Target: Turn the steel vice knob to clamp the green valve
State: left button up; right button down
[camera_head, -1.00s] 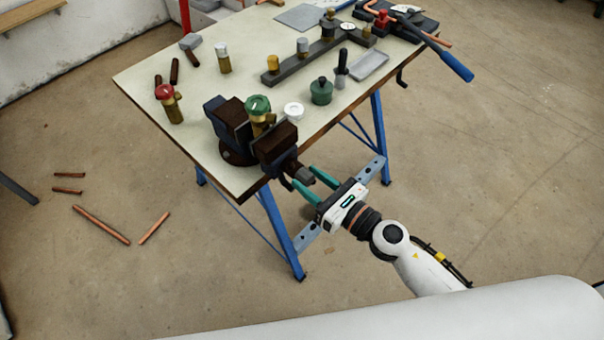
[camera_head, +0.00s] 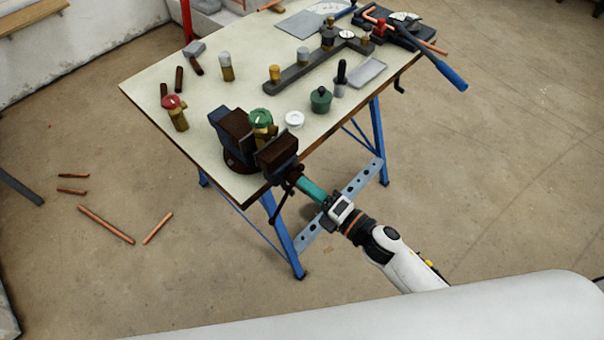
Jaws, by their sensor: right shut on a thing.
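The vice (camera_head: 232,138) stands at the front corner of the workbench, with dark jaws. The green-topped valve (camera_head: 261,119) with a brass body sits upright between the jaws; I cannot tell how tightly. The steel knob is at the vice's near end, mostly hidden by my fingers. My right gripper (camera_head: 299,181) reaches it from the lower right, turned so its teal fingers overlap in view, and is shut on the knob. My left gripper is not in view.
A red-topped valve (camera_head: 175,112) stands left of the vice. A white tape roll (camera_head: 295,119), a green pot (camera_head: 321,99) and a dark rail with fittings (camera_head: 308,65) are on the bench (camera_head: 220,95). A blue-handled bender (camera_head: 451,75) overhangs the right edge. Copper pipes (camera_head: 106,224) lie on the floor.

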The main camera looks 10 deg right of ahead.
jog(key=m+p, duration=0.6)
jog(key=m, duration=1.1)
jog(key=shift+f, duration=0.15)
jog(key=c, duration=1.3)
grip_release()
jog(key=shift+s, duration=0.1)
jog(key=shift+d, duration=0.15)
